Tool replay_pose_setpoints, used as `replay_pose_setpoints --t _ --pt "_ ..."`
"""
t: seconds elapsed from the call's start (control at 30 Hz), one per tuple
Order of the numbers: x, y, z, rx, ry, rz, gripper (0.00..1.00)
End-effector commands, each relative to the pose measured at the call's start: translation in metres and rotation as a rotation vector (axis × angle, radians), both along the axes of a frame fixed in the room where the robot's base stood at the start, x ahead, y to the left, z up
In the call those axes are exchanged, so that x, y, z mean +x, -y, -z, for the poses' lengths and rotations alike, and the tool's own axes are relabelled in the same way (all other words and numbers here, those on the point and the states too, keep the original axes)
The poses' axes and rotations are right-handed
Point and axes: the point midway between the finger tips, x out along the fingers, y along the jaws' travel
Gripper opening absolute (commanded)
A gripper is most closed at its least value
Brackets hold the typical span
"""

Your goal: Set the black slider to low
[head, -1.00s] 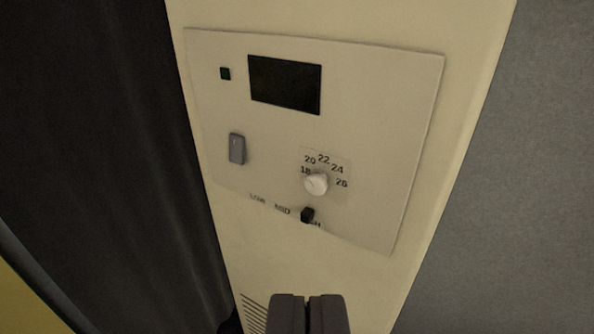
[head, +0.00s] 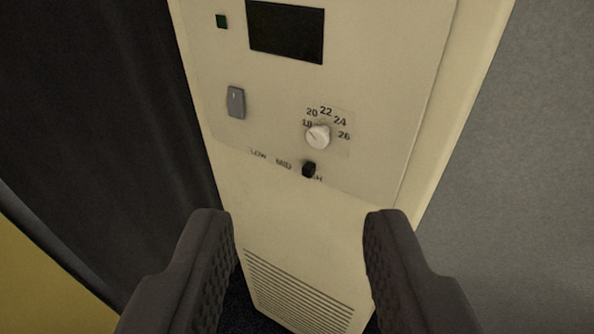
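The black slider (head: 309,170) is a small dark knob low on the cream control panel (head: 375,160). It sits at the right end of its row, over the HIGH label, of which only the last letter shows clearly. The LOW label (head: 258,154) and the MID label (head: 284,162) lie to its left. My gripper (head: 294,222) is open and empty, with its two dark fingers spread wide at the bottom of the view. The fingertips appear below the slider and apart from it, nearer to me.
Above the slider is a white dial (head: 317,137) marked 18 to 26. A grey rocker switch (head: 236,102), a dark screen (head: 286,32) and a green light (head: 222,21) are higher up. A vent grille (head: 297,290) is below. A dark curtain (head: 90,130) hangs at left.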

Motion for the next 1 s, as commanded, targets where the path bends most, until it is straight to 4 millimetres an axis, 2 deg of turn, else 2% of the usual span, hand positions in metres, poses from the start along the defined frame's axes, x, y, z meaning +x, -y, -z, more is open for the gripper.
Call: replay_pose_setpoints --t 0.17,0.27,0.4,0.57,0.6,0.8,0.9,1.0 --pt "0.056 -0.041 0.011 0.058 0.013 -0.067 0.38" --pt "0.097 -0.071 0.024 0.117 0.036 -0.095 0.38" --pt "0.145 -0.102 0.052 0.191 0.063 -0.088 0.38" --pt "0.189 -0.122 0.092 0.248 0.092 -0.018 0.38" --pt "0.198 -0.124 0.107 0.252 0.094 0.008 0.38" --pt "0.223 -0.122 0.17 0.228 0.127 0.176 0.38" --pt "0.222 -0.112 0.204 0.177 0.14 0.275 0.38" --pt "0.215 -0.099 0.229 0.106 0.164 0.369 0.38"
